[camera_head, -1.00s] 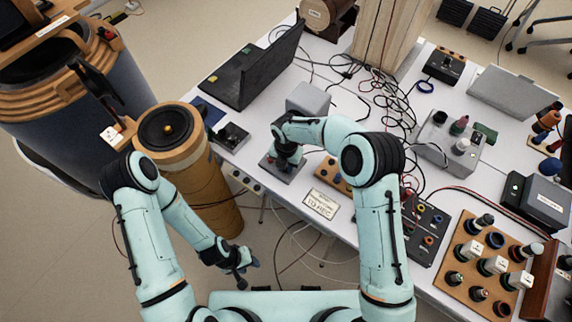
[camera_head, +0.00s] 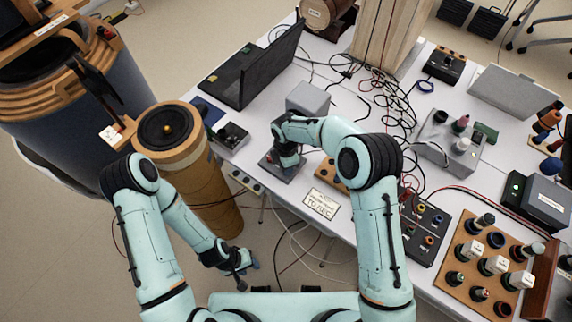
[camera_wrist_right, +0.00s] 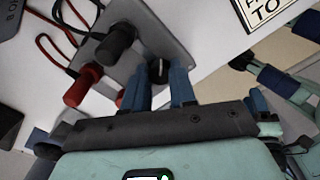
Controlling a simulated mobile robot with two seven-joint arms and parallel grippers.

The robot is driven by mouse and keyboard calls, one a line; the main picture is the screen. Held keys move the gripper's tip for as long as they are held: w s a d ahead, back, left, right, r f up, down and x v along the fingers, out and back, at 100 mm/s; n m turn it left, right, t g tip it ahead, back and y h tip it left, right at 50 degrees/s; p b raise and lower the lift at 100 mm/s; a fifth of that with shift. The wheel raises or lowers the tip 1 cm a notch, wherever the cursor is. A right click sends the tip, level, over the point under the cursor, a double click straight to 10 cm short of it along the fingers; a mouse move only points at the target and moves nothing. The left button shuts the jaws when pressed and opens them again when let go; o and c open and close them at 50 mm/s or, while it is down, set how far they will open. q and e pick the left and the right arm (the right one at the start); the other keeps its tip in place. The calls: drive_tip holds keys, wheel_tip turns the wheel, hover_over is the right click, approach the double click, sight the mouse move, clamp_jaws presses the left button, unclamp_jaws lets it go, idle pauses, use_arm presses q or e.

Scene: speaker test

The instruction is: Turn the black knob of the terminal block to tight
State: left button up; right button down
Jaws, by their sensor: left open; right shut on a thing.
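The terminal block (camera_head: 272,165) is a small grey plate on the white table, mostly covered by my right gripper (camera_head: 286,163) in the head view. In the right wrist view the block's plate (camera_wrist_right: 185,45) carries a black knob (camera_wrist_right: 158,70) with a white mark. The blue fingers of my right gripper (camera_wrist_right: 163,88) are on either side of this knob and shut on it. A taller black post (camera_wrist_right: 117,42) and a red post (camera_wrist_right: 82,88) with cables stand beside it. My left gripper (camera_head: 242,284) is open and empty, low beside the table.
A sign plate (camera_head: 321,204) lies to the right of the block. A grey box (camera_head: 308,99) and a laptop (camera_head: 258,75) stand behind it. Loose cables (camera_head: 385,95) cover the table's middle. A wooden-cased cylinder (camera_head: 190,165) stands left of the table.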

drive_tip(key=m+b, duration=0.1)
drive_tip(key=m, duration=0.5)
drive_tip(key=shift+a, duration=0.1)
drive_tip(key=m, duration=0.5)
drive_tip(key=shift+m+b, duration=0.4)
drive_tip(key=m, duration=0.6)
drive_tip(key=shift+b, duration=0.4)
use_arm(q)
wheel_tip(320, 180, down, 4)
drive_tip(key=s, duration=0.3)
use_arm(e)
drive_tip(key=m, duration=0.5)
drive_tip(key=shift+m, duration=0.4)
drive_tip(key=m, duration=1.1)
drive_tip(key=shift+r+p, duration=0.1)
drive_tip(key=shift+p, duration=0.3)
drive_tip(key=m+p, duration=0.1)
drive_tip(key=m, duration=0.3)
drive_tip(key=shift+w, duration=0.1)
use_arm(q)
drive_tip(key=w+r+p, duration=0.1)
drive_tip(key=w+r, duration=0.3)
drive_tip(key=r, duration=0.1)
drive_tip(key=shift+p, duration=0.4)
use_arm(e)
drive_tip(key=m, duration=0.5)
drive_tip(key=shift+m, duration=0.3)
use_arm(q)
drive_tip(key=shift+w+r, duration=0.1)
drive_tip(key=shift+r, duration=0.05)
